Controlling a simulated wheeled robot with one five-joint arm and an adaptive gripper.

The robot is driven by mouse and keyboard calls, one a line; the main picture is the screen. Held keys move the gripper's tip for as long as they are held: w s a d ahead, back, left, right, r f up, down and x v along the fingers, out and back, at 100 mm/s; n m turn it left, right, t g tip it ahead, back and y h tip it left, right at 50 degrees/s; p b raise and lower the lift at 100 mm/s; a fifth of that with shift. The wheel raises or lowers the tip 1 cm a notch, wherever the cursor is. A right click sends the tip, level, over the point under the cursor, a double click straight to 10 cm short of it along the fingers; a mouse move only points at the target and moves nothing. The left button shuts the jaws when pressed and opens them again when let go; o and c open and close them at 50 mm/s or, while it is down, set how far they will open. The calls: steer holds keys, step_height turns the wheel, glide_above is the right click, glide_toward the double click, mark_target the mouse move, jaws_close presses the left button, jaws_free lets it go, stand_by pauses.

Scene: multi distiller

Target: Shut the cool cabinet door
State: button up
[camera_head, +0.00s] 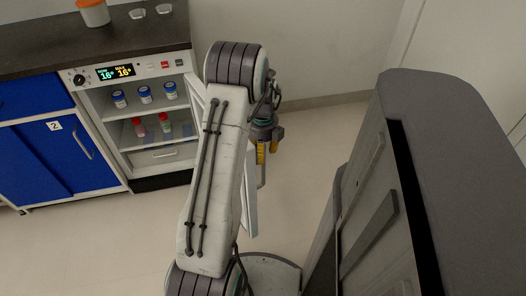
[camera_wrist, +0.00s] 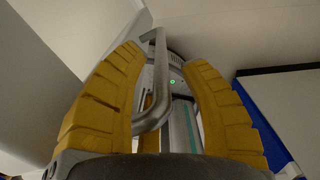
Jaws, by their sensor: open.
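The cool cabinet (camera_head: 150,115) stands at the left in the head view, its front open on lit shelves. Its white door (camera_head: 250,200) is swung out into the room, largely hidden behind my arm. My gripper (camera_head: 267,150) is beside the door's handle (camera_head: 262,172), its yellow fingers pointing down. In the wrist view my gripper (camera_wrist: 165,55) is open, and the grey metal handle (camera_wrist: 158,85) shows between its fingers, nearer the left one. I cannot tell whether a finger touches the handle.
Vials with blue and red caps stand on the cabinet's shelves. Blue cupboards (camera_head: 60,155) adjoin it on the left, under a dark worktop (camera_head: 50,45) with an orange-lidded jar (camera_head: 94,12). The floor (camera_head: 320,125) behind my gripper is clear.

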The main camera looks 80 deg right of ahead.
steer(key=shift+c, duration=0.3)
jaws_close()
stand_by(0.3)
